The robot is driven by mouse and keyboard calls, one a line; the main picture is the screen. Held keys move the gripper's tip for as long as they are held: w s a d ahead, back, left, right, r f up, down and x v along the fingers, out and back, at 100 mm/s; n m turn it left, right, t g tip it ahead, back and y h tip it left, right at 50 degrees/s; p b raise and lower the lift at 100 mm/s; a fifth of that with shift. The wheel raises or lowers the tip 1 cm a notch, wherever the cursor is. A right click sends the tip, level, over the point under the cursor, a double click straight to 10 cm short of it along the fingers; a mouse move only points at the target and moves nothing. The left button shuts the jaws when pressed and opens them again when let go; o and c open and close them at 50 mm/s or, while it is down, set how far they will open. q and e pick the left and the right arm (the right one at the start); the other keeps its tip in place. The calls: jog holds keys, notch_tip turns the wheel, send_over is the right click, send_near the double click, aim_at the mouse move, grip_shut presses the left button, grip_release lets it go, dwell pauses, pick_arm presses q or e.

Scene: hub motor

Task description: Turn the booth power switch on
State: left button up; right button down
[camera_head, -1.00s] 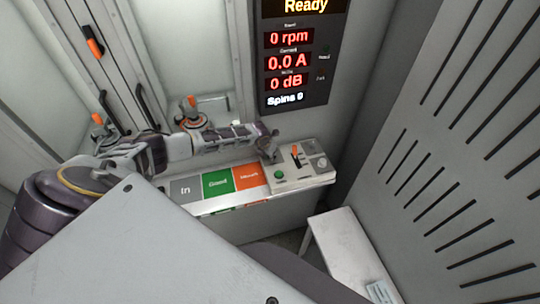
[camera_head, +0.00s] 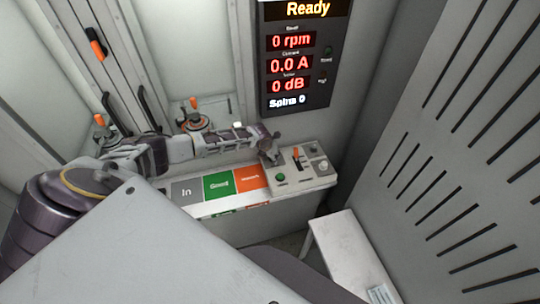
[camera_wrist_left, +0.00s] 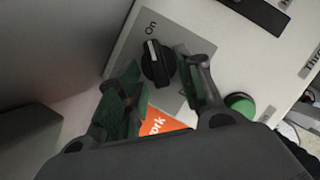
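The power switch is a black rotary knob (camera_wrist_left: 156,64) on a grey plate (camera_wrist_left: 124,50), seen in the left wrist view. Its white mark points roughly toward the printed word "On" at the plate's upper part. My left gripper (camera_wrist_left: 158,72) is open, with one green-padded finger on each side of the knob. A gap shows on the left; I cannot tell whether the right finger touches it. In the head view my left gripper (camera_head: 268,150) is at the left end of the control panel (camera_head: 318,180) and hides the knob. My right gripper is not in view.
A green button (camera_head: 280,177) and an orange-tipped lever (camera_head: 296,155) are on the panel close to the gripper. A display (camera_head: 292,60) above reads "Ready". A white stand (camera_head: 345,250) is at lower right.

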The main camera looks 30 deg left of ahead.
pick_arm(q)
jog(key=shift+v, duration=1.25)
jog(key=v, duration=0.9)
jog(key=shift+r, duration=0.2)
jog(key=shift+d, duration=0.1)
